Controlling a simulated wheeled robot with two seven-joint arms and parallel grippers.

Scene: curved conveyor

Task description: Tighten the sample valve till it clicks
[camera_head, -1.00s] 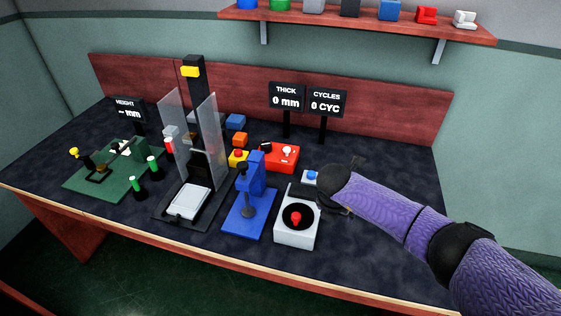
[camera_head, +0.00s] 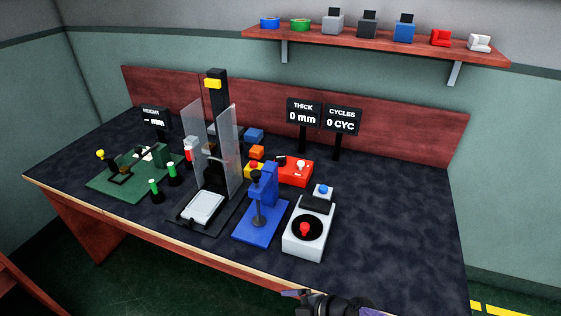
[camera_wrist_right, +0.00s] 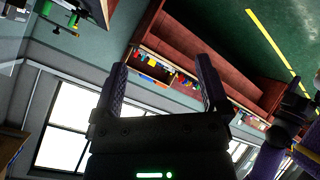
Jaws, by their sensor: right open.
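No part is labelled as the sample valve. One knob-like part is a red knob (camera_head: 305,230) on a black disc on top of a white box (camera_head: 303,249) at the table's front right. Another is a white knob (camera_head: 301,164) on a red box (camera_head: 297,176) behind it. My right gripper (camera_head: 296,296) is at the bottom edge, in front of the table and apart from both boxes. In the right wrist view, my right gripper (camera_wrist_right: 163,82) has its two fingers spread with nothing between them. My left gripper is not in view.
A blue stand (camera_head: 260,227), a tall tester with clear panels (camera_head: 206,207) and a green fixture (camera_head: 129,178) stand to the left. Black displays (camera_head: 303,113) stand behind. The dark table (camera_head: 400,200) is clear at the right. A shelf (camera_head: 380,45) hangs above.

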